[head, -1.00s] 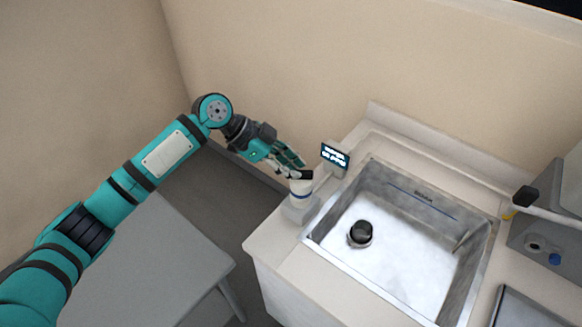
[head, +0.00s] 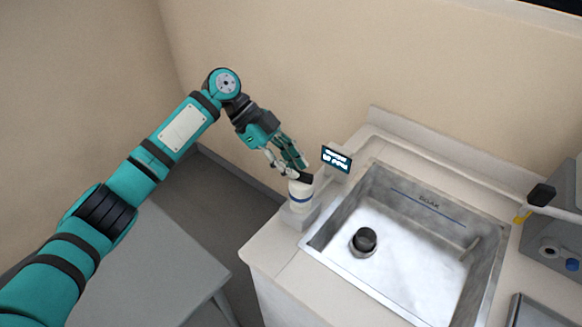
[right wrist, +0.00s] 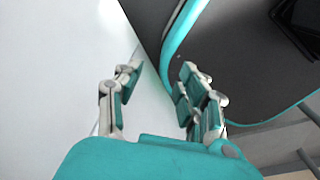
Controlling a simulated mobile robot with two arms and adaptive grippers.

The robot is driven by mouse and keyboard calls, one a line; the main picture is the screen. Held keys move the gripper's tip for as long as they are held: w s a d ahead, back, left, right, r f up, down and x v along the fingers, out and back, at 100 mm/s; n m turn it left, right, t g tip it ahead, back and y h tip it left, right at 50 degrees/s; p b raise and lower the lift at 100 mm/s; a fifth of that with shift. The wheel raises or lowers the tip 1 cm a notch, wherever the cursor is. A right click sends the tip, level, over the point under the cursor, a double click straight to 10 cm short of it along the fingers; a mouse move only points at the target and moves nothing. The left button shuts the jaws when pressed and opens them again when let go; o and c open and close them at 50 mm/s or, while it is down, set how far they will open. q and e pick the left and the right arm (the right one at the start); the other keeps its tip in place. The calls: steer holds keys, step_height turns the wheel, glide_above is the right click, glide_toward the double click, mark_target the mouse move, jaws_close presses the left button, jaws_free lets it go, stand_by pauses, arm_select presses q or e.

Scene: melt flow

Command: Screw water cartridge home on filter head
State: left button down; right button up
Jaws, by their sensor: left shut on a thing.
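A white water cartridge (head: 300,195) with a blue band stands upright at the sink's left corner, in the head view. Its lower end meets a pale block (head: 296,217), which looks like the filter head. My left gripper (head: 297,174) is shut at the cartridge's top, its fingers coming down from the upper left beside a black part. The fingers hide some of the top, and I cannot tell how far the cartridge is seated. My right gripper (right wrist: 160,75) is open and empty in the right wrist view, its fingers well apart.
A small display (head: 336,158) stands just behind the cartridge. The steel sink (head: 425,225) holds a black plug-like piece (head: 364,240). A grey unit with a pipe and black-ended lever (head: 541,195) is at right. A grey table (head: 150,275) lies below my left arm.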

arm_select(q)
steer(key=shift+s+f, duration=0.1)
steer(key=shift+f, duration=0.35)
steer(key=shift+f+m+g+y+b, duration=0.15)
steer(key=shift+m+g+y+b, duration=0.15)
steer(key=shift+m+g+b, duration=0.65)
steer(key=shift+w+d+m+g+y+b, duration=0.1)
steer(key=shift+w+m+g+y+b, duration=0.2)
steer(key=shift+m+b, duration=0.5)
steer(key=shift+w+d+m+g+y+b, duration=0.1)
steer(key=shift+m+g+y+b, duration=0.3)
steer(key=shift+b, duration=0.65)
steer(key=c, duration=1.4)
jaws_free()
steer(key=shift+r, duration=0.2)
steer(key=shift+o, duration=0.9)
steer(key=shift+w+r, duration=0.15)
steer(key=shift+r+p, duration=1.15)
steer(key=shift+r, duration=0.4)
